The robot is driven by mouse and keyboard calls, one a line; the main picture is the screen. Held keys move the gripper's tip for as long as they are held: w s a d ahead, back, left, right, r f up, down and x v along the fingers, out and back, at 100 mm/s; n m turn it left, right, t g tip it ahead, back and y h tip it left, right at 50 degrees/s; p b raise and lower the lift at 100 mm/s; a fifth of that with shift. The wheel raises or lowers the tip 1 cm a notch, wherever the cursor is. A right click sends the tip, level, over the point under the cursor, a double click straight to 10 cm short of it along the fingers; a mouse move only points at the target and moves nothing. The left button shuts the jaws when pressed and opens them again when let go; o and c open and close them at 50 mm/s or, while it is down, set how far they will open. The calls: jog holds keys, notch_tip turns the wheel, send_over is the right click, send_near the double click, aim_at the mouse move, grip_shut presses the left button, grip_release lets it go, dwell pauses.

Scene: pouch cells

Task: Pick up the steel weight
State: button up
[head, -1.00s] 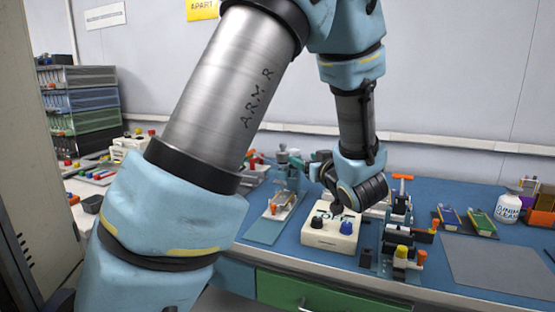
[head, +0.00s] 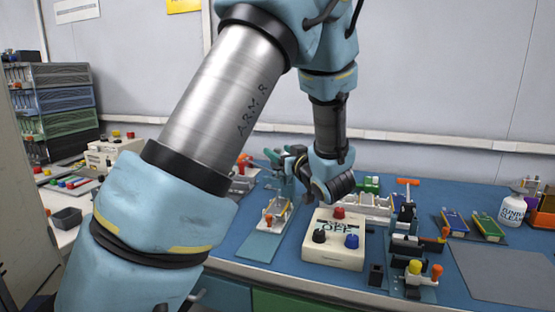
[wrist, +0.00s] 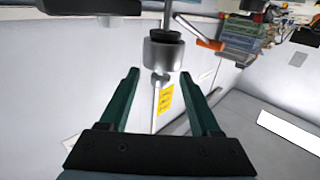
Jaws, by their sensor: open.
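In the wrist view a grey metal cylinder with a small knob, likely the steel weight (wrist: 161,56), shows against a black disc on a thin rod. The view appears turned over, with wall signs below it. My gripper (wrist: 159,74) is open, its two green fingers either side of the knob's line. The knob shows between the fingertips; whether they reach around it I cannot tell. In the head view my gripper (head: 284,156) is at the teal stand (head: 286,187), behind and left of the white control box. The weight is not clear there.
The white control box (head: 332,253) with knobs stands in front of my wrist. Clamps with orange handles (head: 408,182) stand to its right. A white bottle (head: 512,212) is farther right. A bare grey mat (head: 505,272) lies at the front right.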

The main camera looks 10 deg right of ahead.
jog(key=p+x, duration=0.1)
jog(key=x, duration=0.3)
jog(key=shift+w+a, duration=0.1)
jog(key=shift+w, duration=0.15)
grip_shut()
jog(key=shift+r, duration=0.1)
dwell(1.0)
